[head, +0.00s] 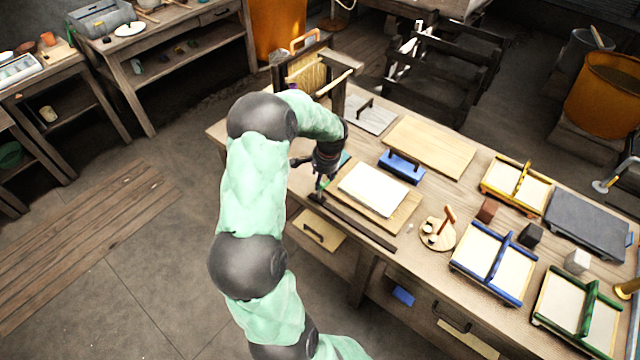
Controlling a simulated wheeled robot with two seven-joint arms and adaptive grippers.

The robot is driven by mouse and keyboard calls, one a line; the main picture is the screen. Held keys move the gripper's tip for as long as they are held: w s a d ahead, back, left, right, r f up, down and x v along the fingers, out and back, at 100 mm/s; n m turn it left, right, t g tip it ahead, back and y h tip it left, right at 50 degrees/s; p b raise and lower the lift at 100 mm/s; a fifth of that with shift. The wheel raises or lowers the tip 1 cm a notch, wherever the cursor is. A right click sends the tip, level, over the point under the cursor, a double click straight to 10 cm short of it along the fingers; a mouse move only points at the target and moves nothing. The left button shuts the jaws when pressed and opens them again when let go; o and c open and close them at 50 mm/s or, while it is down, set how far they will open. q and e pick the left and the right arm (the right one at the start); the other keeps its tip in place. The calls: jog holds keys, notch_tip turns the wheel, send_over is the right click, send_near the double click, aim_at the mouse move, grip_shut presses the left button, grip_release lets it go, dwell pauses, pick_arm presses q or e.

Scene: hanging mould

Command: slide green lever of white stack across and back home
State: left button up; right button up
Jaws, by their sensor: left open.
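The white stack (374,188) is a pale white slab lying on a wider wooden board on the workbench. A small green piece (324,184), probably the green lever, shows at the stack's left side, beside the dark bar along the bench's front edge. My left gripper (309,179) is over the bench's front edge at the left of the stack, with its dark fingers spread. One finger is close to the green piece; I cannot tell whether they touch. My left wrist and arm hide part of this area. My right gripper is not in view.
A blue block with a dark handle (401,166) sits behind the stack, with a plain board (430,147) beyond. A round wooden piece with a peg (438,234) and a blue-framed tray (492,260) stand to the right. A wooden frame (338,97) rises at the bench's back left.

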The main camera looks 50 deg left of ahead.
aim_at(326, 185)
pick_arm(q)
jog(key=shift+a+f+b, duration=0.15)
jog(key=shift+a+f, duration=0.05)
jog(key=shift+f, duration=0.85)
jog(key=shift+a+f+b, duration=0.15)
jog(key=shift+a+f, duration=0.05)
jog(key=shift+f, duration=0.8)
grip_shut()
